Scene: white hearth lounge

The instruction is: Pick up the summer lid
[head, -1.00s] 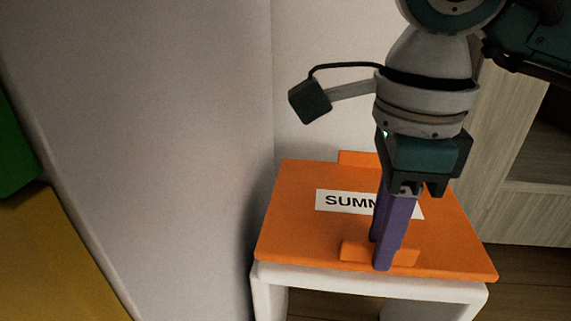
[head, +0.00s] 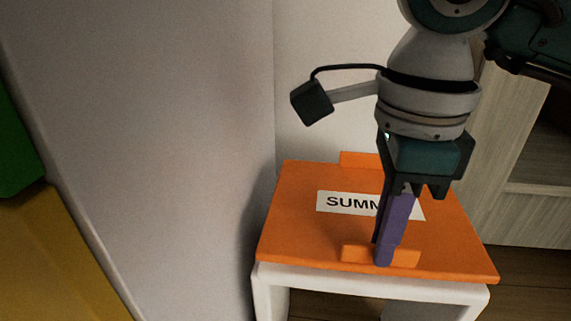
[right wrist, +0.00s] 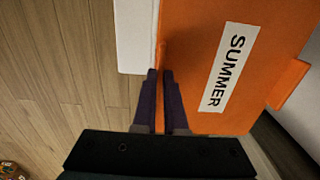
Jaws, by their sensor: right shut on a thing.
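The summer lid (head: 290,235) is a flat orange board with a white label reading "SUMMER", partly hidden by my gripper in the head view. It lies on a white stool-like stand (head: 370,285). It has an orange tab at its near edge and another at its far edge. My right gripper (head: 384,258) points down with its purple fingers shut on the near tab. The right wrist view also shows the lid (right wrist: 205,45) and the fingers (right wrist: 160,72) at its edge. My left gripper is not in view.
A pale wall (head: 150,130) stands close on the left of the stand. A yellow and green object (head: 50,250) is at the far left. A wooden cabinet (head: 510,200) stands at the right. Wood floor (right wrist: 60,80) shows beside the stand.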

